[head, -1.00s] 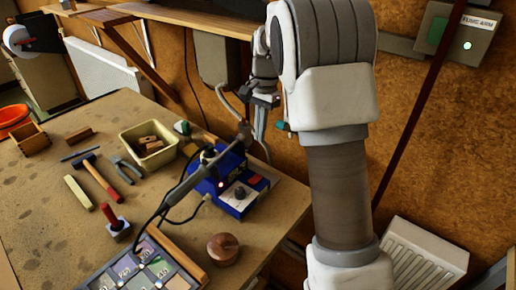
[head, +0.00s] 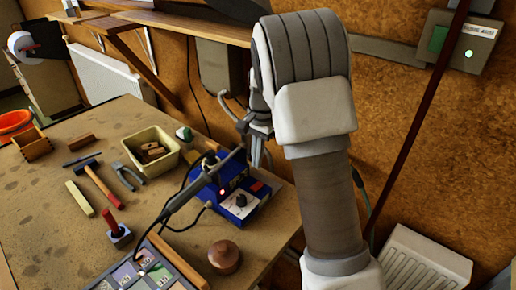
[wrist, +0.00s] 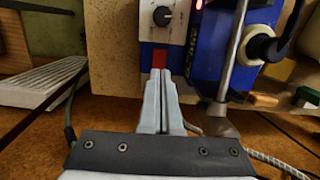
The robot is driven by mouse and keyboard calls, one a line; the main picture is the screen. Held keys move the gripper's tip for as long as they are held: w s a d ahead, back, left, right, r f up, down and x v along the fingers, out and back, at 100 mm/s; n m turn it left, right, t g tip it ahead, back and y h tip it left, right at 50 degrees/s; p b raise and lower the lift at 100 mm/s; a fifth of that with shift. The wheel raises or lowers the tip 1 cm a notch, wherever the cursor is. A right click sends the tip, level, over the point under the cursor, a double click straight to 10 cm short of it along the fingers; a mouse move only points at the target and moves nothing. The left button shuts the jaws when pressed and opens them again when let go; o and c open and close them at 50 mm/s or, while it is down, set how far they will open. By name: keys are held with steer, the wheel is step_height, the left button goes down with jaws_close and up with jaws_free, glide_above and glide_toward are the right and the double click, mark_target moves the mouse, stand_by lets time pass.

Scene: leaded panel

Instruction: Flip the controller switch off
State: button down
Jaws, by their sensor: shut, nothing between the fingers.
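The controller is a blue box with a pale front panel (head: 241,201) and a dark knob, standing near the table's right edge. A small red light glows on it. Its red switch (head: 257,187) also shows in the wrist view (wrist: 160,62), below the knob (wrist: 162,16). My gripper (wrist: 160,73) is shut and empty, its fingertips right at the lower part of the red switch and covering some of it. I cannot tell whether they touch.
A soldering iron (head: 195,186) on its cable lies across the controller's left side. A round wooden knob (head: 224,257) and a leaded panel (head: 140,272) are in front. A cream bin (head: 150,152) and hand tools lie to the left.

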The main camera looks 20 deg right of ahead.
mark_target(258, 185)
steer(key=f, duration=0.7)
steer(key=shift+s+a+f, duration=0.3)
steer(key=shift+a+f, duration=0.05)
steer(key=shift+a+f+h+b, duration=0.1)
steer(key=shift+f+h+b, duration=0.2)
steer(key=shift+s, duration=0.15)
steer(key=shift+w+d+r, duration=0.1)
steer(key=shift+w+d, duration=0.4)
steer(key=shift+d, duration=0.25)
